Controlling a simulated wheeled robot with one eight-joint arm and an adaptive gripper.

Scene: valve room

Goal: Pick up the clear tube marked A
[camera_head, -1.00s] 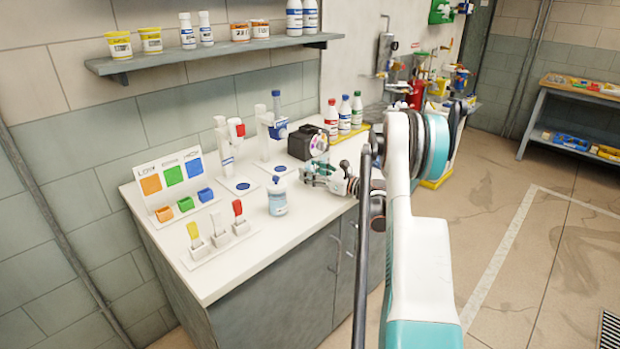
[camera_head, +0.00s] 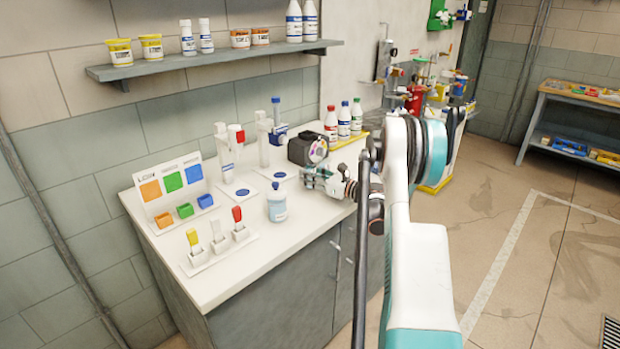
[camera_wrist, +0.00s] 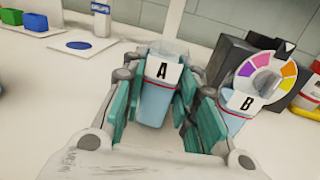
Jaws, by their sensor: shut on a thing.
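The clear tube marked A (camera_wrist: 155,98) stands between the two fingers of my gripper (camera_wrist: 158,105) in the wrist view. Its pale blue lower part and white label with a black A face me. The fingers, with teal pads, are shut on it from both sides. In the head view my gripper (camera_head: 320,180) is low over the white counter, in front of the black device; the tube is too small to make out there.
In the head view, a blue-capped bottle (camera_head: 277,203) stands left of my gripper on the counter (camera_head: 225,283). Three capped bottles (camera_head: 344,120) stand behind. The counter's front edge is close.

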